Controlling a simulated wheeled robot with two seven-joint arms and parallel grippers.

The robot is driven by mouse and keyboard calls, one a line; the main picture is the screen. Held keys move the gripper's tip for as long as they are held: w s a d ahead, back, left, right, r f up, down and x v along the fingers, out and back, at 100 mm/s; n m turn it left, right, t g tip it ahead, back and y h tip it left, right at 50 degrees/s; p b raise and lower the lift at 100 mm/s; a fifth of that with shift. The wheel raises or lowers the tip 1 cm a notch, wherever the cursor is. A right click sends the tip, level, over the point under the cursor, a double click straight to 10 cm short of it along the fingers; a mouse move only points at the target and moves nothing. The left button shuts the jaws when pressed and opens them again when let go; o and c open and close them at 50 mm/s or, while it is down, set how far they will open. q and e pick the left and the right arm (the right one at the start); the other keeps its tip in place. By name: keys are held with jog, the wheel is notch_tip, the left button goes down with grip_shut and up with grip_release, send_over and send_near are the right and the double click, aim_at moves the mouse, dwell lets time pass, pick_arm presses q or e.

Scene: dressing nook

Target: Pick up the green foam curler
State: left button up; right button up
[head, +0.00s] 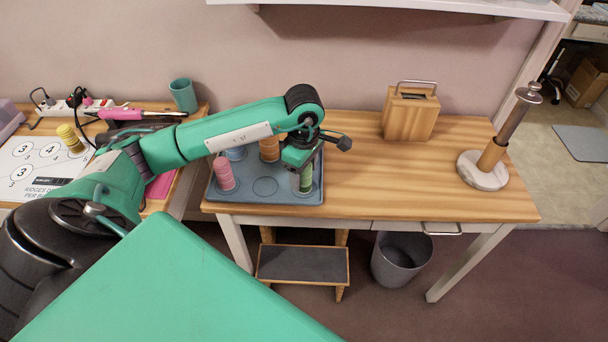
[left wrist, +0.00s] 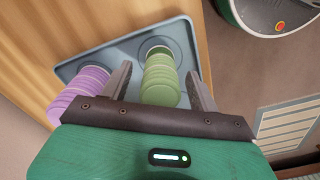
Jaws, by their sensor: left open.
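The green foam curler (head: 307,181) stands upright at the front right of the blue-grey tray (head: 240,199), partly covered by my left gripper in the head view. My left gripper (head: 302,178) is over it, pointing down. In the left wrist view the green curler (left wrist: 160,82) shows between the two open fingers of my left gripper (left wrist: 161,86), with a gap visible on each side. Its lower end sits at a round recess in the tray (left wrist: 118,48). My right gripper is not in view.
A purple curler (left wrist: 82,93) stands close outside one finger. Pink (head: 224,174), blue (head: 236,154) and orange (head: 269,149) curlers share the tray, with an empty recess in front. A wooden box (head: 410,117) and a stand (head: 492,160) are further right; bare tabletop lies between.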

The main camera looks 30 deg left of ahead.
pick_arm(q)
jog(key=shift+f, duration=1.2)
jog(key=c, duration=1.1)
jog(key=shift+o, duration=0.2)
jog(key=shift+r, duration=0.1)
